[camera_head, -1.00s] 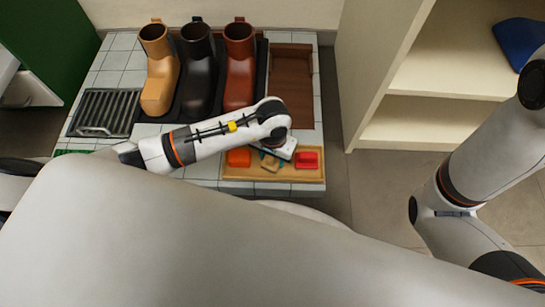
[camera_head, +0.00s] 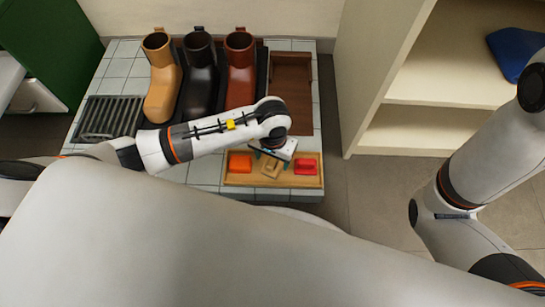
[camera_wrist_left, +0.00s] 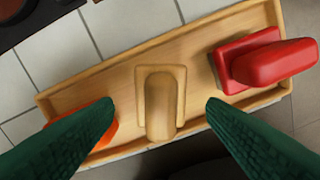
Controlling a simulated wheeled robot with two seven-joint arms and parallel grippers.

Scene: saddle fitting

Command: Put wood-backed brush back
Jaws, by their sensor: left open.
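The wood-backed brush (camera_head: 271,169) lies in the middle of a shallow wooden tray (camera_head: 233,182), between an orange item and a red one. In the left wrist view the brush (camera_wrist_left: 160,103) shows as a tan block with a raised rounded grip. My left gripper (camera_head: 273,158) is over the tray, just behind the brush in the head view. In the left wrist view its two green fingers (camera_wrist_left: 161,108) are spread, one on each side of the brush, with nothing held between them. My right arm shows at the right, but its gripper is out of view.
The orange item (camera_head: 240,162) and red-handled item (camera_head: 306,167) flank the brush in the tray. Behind stand a tan boot (camera_head: 161,80), a black boot (camera_head: 199,80) and a brown boot (camera_head: 240,75). A grille (camera_head: 108,118) is left; an empty brown tray (camera_head: 291,85) is right.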

